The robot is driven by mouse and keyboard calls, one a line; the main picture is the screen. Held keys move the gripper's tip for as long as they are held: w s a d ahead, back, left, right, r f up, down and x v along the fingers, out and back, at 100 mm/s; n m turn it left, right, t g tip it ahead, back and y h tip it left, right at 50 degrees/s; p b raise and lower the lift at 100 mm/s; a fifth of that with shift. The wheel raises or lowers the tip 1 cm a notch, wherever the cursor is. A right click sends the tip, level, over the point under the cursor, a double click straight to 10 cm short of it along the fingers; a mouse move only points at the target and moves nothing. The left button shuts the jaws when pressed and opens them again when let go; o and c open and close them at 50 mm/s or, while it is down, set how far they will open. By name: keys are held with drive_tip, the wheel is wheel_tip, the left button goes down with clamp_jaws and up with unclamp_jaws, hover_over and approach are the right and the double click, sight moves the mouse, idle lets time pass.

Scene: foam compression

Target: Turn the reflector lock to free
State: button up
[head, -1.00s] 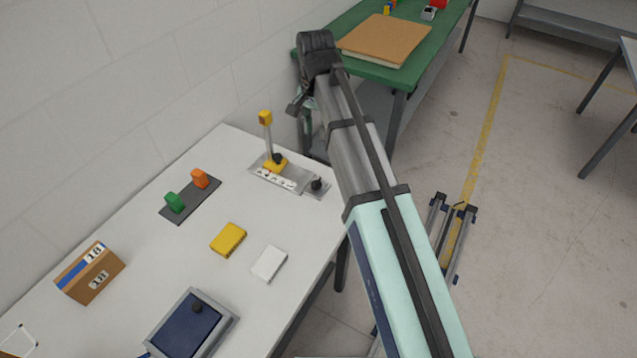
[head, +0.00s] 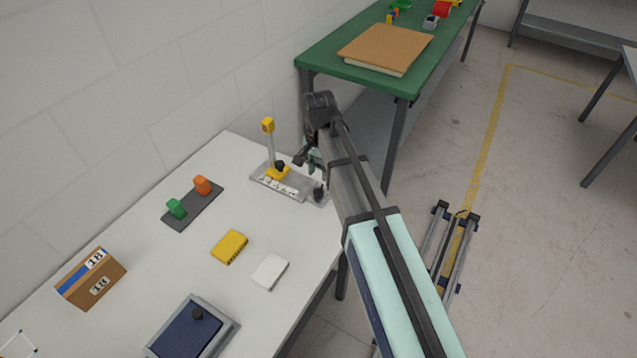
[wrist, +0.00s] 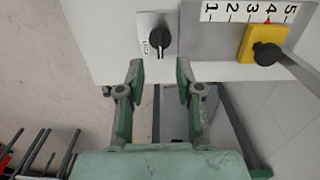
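The reflector lock is a black knob (wrist: 160,40) on a light plate labelled "LOCK", at the top of the wrist view. In the head view the black knob (head: 318,193) sits at the right end of the grey fixture, by the table's edge. My gripper (wrist: 161,78) is open and empty in the wrist view, its two fingers apart just below the knob in the picture and not touching it. In the head view my gripper (head: 303,160) is partly hidden by my arm, above the fixture. The yellow slider (wrist: 262,45) has a black knob and a red pointer near 4 on the scale.
The fixture's yellow-topped post (head: 269,145) stands near the wall. A dark plate (head: 192,206) with green and orange blocks, a yellow block (head: 229,246), a white block (head: 269,271), a cardboard box (head: 90,278) and a blue-topped device (head: 190,330) are on the white table.

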sight(318, 189)
drive_tip(key=shift+f+p, duration=0.65)
drive_tip(key=shift+f, duration=2.75)
drive_tip(key=shift+c, duration=0.4)
clamp_jaws()
